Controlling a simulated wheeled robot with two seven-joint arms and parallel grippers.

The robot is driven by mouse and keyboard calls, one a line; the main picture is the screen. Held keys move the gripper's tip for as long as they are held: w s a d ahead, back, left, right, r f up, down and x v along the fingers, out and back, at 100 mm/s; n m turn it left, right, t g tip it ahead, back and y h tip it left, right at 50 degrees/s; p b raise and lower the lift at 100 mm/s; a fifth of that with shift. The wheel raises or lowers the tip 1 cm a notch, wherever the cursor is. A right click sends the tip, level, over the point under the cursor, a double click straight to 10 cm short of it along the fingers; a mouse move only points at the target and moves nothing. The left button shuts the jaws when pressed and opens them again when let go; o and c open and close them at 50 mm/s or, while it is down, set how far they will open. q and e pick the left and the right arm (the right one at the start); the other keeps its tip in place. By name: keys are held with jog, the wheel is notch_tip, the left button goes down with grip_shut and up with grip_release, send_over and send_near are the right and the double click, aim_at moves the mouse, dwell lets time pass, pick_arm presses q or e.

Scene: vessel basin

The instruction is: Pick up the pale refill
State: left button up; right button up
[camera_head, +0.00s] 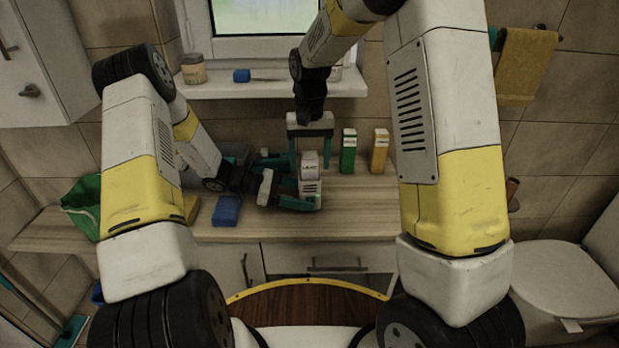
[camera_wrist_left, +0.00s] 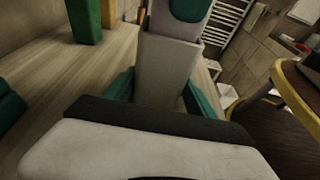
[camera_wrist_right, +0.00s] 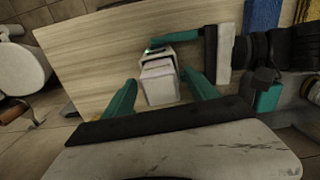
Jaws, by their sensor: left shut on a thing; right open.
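The pale refill (camera_head: 310,160), a light block with dark print, stands upright in the top of a white box-like holder (camera_head: 311,190) at the counter's middle. My left gripper (camera_head: 300,184) is shut on the holder from the left; in the left wrist view the holder (camera_wrist_left: 163,72) sits between its fingers with the lilac-white refill (camera_wrist_left: 182,24) rising from it. My right gripper (camera_head: 311,152) points down from above, open, one finger on each side of the refill. In the right wrist view the refill (camera_wrist_right: 158,86) lies between the spread fingers, with gaps visible.
A green carton (camera_head: 348,152) and an orange carton (camera_head: 380,151) stand just right of my right gripper. A blue block (camera_head: 227,210) and a green bag (camera_head: 84,205) are to the left on the wooden counter (camera_head: 360,215). The windowsill (camera_head: 270,88) is behind. The right counter is clear.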

jog(key=shift+f, duration=0.9)
jog(key=shift+c, duration=0.5)
jog(key=c, duration=1.3)
pick_arm(q)
jog(key=o, duration=1)
pick_arm(e)
notch_tip(320, 180, up, 18)
jog(key=shift+r, duration=0.1)
jog(key=shift+c, duration=0.2)
pick_arm(q)
jog(key=shift+o, duration=0.2)
